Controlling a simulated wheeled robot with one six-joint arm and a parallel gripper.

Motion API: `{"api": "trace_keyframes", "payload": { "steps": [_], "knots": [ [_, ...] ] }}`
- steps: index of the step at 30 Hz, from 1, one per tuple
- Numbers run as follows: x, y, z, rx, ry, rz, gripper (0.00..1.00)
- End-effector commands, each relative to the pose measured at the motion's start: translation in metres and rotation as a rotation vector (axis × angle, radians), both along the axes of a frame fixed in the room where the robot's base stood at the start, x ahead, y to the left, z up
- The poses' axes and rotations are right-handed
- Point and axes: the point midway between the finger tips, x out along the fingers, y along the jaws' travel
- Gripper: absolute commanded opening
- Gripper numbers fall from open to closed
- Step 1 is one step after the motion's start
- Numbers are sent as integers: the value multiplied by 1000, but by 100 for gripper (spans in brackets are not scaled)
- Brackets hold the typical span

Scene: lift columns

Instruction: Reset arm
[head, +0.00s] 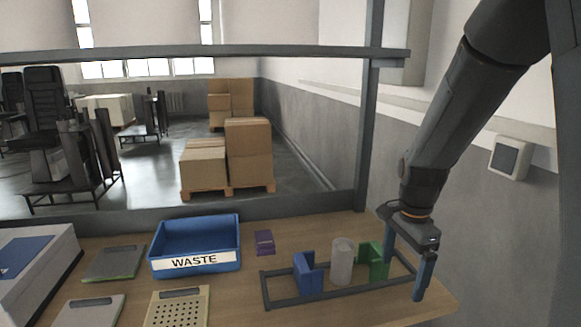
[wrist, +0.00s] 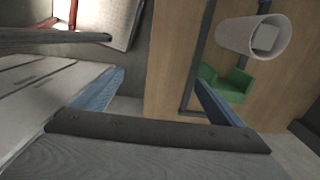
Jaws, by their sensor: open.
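My gripper (head: 403,280) is at the right end of the wooden table (head: 240,292), fingers pointing down, apart and with nothing between them. In the wrist view my gripper (wrist: 165,85) shows two blue fingers spread wide. A green bracket (head: 373,262) is just left of the fingers in the head view. It also shows by the right finger in the wrist view (wrist: 228,82). A grey cylinder (head: 341,262) stands between the green bracket and a blue bracket (head: 308,276). The wrist view shows the cylinder (wrist: 238,38) as hollow, with a pale square inside.
A dark rail frame (head: 266,290) surrounds the brackets and cylinder. A blue WASTE bin (head: 195,263), purple piece (head: 264,242), grey plates (head: 114,263) and perforated tray (head: 178,308) lie leftward. A dark post (head: 370,140) rises behind the gripper; a wall is on the right.

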Motion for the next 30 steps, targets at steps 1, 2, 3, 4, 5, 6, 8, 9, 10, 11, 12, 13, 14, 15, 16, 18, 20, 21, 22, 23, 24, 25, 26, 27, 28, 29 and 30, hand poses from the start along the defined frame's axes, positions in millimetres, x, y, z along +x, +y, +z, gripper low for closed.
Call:
{"api": "trace_keyframes", "payload": {
  "steps": [1, 2, 3, 4, 5, 6, 8, 9, 10, 11, 12, 13, 14, 15, 16, 18, 20, 21, 22, 23, 24, 25, 26, 27, 28, 29, 30],
  "knots": [
    [0, 0, 0, 0, 0, 0, 92],
    [0, 0, 0, 0, 0, 2, 92],
    [-3, 2, 0, -1, -2, 29, 92],
    [-5, 3, 0, 0, -3, 47, 92],
    [-6, 5, 1, -1, -5, 64, 92],
    [-7, 6, 1, -1, -8, 88, 92],
    [-10, 9, 1, -2, -13, 129, 92],
    [-13, 11, 1, -3, -14, 157, 92],
    [-15, 13, 1, -3, -16, 177, 92],
    [-17, 14, 1, -4, -18, 202, 92],
    [-19, 16, 2, -5, -21, 236, 92],
    [-22, 18, 2, -5, -24, 261, 92],
    [-24, 19, 2, -7, -26, 291, 92],
    [-28, 21, 2, -8, -30, 332, 92],
    [-31, 23, 2, -9, -33, 364, 92],
    [-38, 28, 2, -13, -40, 447, 92],
    [-45, 32, 2, -16, -48, 528, 92],
    [-51, 36, 2, -20, -51, 591, 92],
    [-55, 38, 2, -23, -56, 640, 92],
    [-61, 40, 2, -26, -61, 693, 92],
    [-68, 44, 2, -31, -66, 773, 92],
    [-74, 48, 2, -36, -73, 837, 92],
    [-81, 51, 1, -41, -77, 902, 92],
    [-88, 54, 1, -47, -84, 986, 92],
    [-94, 57, 0, -54, -88, 1046, 92],
    [-99, 59, -1, -58, -91, 1100, 92],
    [-105, 62, -1, -64, -96, 1164, 92]
  ]
}}
